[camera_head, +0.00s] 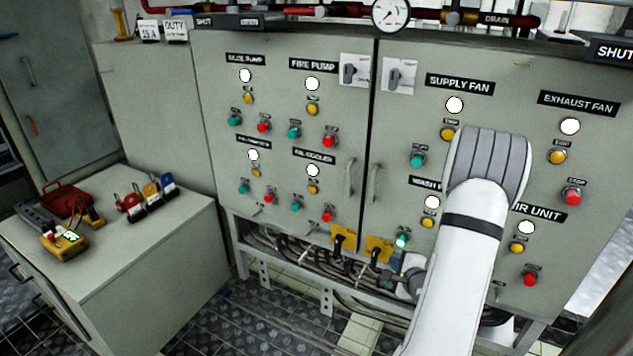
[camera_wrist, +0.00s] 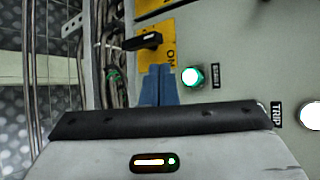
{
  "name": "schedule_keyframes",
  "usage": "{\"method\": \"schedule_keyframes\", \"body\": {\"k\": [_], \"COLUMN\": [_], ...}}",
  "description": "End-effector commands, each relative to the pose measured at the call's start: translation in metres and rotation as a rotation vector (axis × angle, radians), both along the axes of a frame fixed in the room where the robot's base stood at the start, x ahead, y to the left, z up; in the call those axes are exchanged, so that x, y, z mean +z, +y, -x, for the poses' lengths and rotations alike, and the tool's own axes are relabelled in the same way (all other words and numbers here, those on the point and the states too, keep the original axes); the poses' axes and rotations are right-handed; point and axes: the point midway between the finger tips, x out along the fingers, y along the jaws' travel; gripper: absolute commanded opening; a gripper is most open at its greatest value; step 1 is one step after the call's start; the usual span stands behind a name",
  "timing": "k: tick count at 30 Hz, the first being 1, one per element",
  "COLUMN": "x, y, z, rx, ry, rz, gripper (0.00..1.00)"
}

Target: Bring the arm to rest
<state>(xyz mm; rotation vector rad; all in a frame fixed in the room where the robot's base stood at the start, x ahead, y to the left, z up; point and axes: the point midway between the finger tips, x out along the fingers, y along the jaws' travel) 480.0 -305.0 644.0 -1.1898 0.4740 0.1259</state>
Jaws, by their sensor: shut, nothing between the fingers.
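My gripper (camera_wrist: 158,72) shows in the wrist view as two blue fingers closed together, with nothing between them. They are beside a lit green button (camera_wrist: 192,77) on the grey panel; whether they touch the panel I cannot tell. The same lit green button (camera_head: 401,241) shows in the head view, low on the right cabinet. My white arm (camera_head: 462,270) reaches up in front of that cabinet and bends back down. In the head view the gripper's fingers are not clearly visible.
Yellow plates with black handles (camera_head: 379,249) sit at the lower cabinet edge, above bundled cables (camera_head: 300,259). Door handles (camera_head: 374,184) stick out mid-panel. A grey workbench (camera_head: 150,252) with a yellow meter (camera_head: 64,243) and padlocks stands left. Floor between is clear.

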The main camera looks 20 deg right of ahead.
Motion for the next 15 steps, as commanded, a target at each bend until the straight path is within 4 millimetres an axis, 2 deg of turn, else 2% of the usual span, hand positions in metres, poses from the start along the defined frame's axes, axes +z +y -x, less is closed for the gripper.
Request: {"method": "schedule_keyframes", "body": {"k": [4, 7, 11, 15], "x": [0.005, 0.027, 0.077, 0.14], "y": [0.001, 0.008, 0.029, 0.064], "z": [-0.002, -0.008, -0.019, -0.019], "rx": [0.007, 0.041, 0.135, 0.285], "ry": [0.011, 0.062, 0.206, 0.394], "rz": [0.017, 0.103, 0.318, 0.571], "gripper": [0.0, 0.0, 0.0, 0.0]}}
